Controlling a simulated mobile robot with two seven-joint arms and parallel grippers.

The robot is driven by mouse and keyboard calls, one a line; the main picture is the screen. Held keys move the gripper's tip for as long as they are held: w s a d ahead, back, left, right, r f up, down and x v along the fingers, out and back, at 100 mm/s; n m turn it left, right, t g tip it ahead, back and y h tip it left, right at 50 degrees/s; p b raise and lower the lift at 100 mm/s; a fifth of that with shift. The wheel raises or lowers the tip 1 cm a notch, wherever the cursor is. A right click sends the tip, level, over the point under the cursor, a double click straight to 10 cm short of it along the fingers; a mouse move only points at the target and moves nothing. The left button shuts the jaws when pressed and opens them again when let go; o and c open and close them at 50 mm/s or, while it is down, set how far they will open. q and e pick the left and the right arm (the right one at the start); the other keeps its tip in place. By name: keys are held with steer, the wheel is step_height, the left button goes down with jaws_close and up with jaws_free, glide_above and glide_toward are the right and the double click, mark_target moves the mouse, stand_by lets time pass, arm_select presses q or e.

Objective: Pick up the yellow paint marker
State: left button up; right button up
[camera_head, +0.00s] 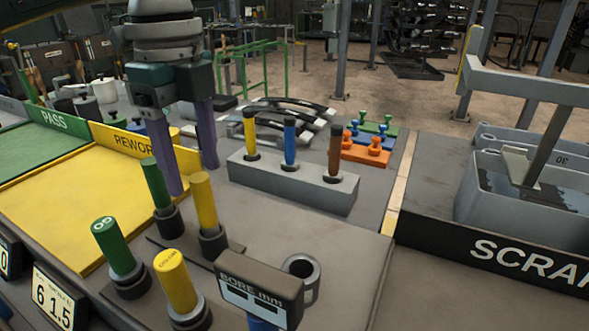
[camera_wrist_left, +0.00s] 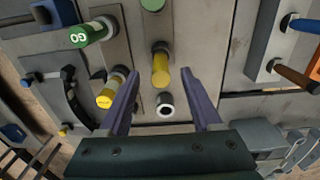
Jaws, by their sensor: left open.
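The yellow paint marker (camera_head: 250,133) stands upright at the left end of a grey block (camera_head: 300,186), beside a blue marker (camera_head: 290,143) and a brown marker (camera_head: 335,152). My left gripper (camera_head: 195,180) is open and empty, pointing down, left of the block and apart from the marker. In the left wrist view, its fingers (camera_wrist_left: 159,76) are spread over the gauge area. The blue marker (camera_wrist_left: 300,22) and brown marker (camera_wrist_left: 298,76) show at the right edge there; the yellow marker does not show. My right gripper is in neither view.
Green gauges (camera_head: 153,183) and yellow gauges (camera_head: 204,203) stand in dark collars near my left fingers. A bore gauge (camera_head: 260,292) and a ring (camera_head: 301,270) are in front. Orange, blue and green pegged pieces (camera_head: 367,150) lie behind the block. A scrap bin (camera_head: 520,205) is at right.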

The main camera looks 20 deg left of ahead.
mark_target(204, 201)
arm_select(q)
steer(key=f, duration=0.6)
steer(key=shift+d+f, duration=0.1)
steer(key=shift+d, duration=0.15)
steer(key=shift+c, duration=0.2)
jaws_close()
